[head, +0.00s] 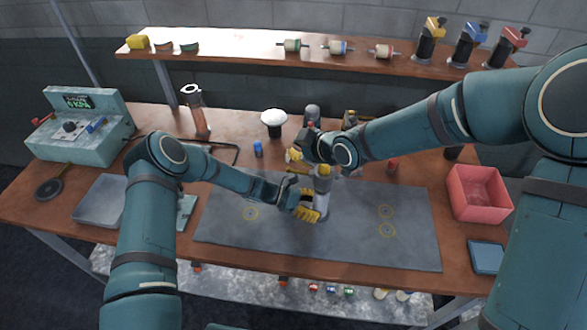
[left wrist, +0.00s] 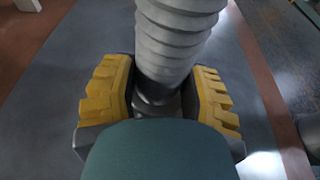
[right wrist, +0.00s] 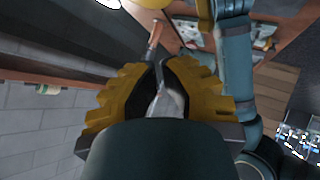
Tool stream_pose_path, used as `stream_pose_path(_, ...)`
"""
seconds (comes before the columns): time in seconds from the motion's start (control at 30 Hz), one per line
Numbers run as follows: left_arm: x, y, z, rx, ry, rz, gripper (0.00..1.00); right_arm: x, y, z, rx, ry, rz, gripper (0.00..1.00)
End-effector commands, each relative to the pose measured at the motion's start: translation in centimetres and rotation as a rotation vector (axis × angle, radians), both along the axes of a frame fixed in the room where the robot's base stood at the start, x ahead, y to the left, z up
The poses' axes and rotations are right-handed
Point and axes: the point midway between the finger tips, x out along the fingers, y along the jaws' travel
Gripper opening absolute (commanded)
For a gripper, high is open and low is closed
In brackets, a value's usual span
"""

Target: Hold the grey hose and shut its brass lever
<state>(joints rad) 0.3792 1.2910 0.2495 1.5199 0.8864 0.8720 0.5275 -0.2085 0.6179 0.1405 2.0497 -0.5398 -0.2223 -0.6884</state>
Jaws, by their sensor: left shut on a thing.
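The grey hose (head: 322,187) stands upright on the grey mat, its ribbed wall large in the left wrist view (left wrist: 177,40). My left gripper (head: 307,206) is shut around its lower part, with a yellow finger on each side (left wrist: 160,100). My right gripper (head: 310,163) is at the hose's top, tilted sideways. In the right wrist view its fingers (right wrist: 163,88) stand apart, with a pale, blurred piece between them. I cannot make out the brass lever; the right gripper covers the hose's top in the head view.
The grey mat (head: 410,235) is mostly clear around the hose. A white-topped jar (head: 273,120), a blue piece (head: 258,149) and a brown tube (head: 197,115) stand behind. A pink crate (head: 480,192) is at right, a gauge box (head: 80,128) at left. A shelf (head: 235,45) runs behind.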

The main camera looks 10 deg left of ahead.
Motion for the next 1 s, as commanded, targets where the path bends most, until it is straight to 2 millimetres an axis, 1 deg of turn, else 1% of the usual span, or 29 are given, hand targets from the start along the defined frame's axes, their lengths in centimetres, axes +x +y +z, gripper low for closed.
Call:
stream_pose_path(0.03, 0.0, 0.0, 0.0, 0.001, 0.000, 0.000, 0.29, -0.1, 0.2, -0.7, -0.001, 0.003, 0.002, 0.00)
stream_pose_path(0.1, 0.0, 0.0, 0.0, 0.001, 0.000, 0.000, 0.29, 0.0, 0.3, -1.3, -0.001, 0.001, 0.002, 0.00)
stream_pose_path(0.3, 0.0, 0.0, 0.0, 0.001, 0.000, 0.000, 0.29, 0.0, 0.5, -2.5, 0.000, 0.000, 0.000, 0.00)
stream_pose_path(0.47, 0.0, 0.0, 0.0, 0.001, 0.000, 0.000, 0.29, 0.0, 0.5, -2.8, 0.000, 0.000, 0.000, 0.00)
stream_pose_path(1.0, 0.0, 0.0, 0.0, 0.001, 0.000, 0.000, 0.29, 0.0, 0.5, -2.7, 0.000, 0.000, 0.000, 0.00)
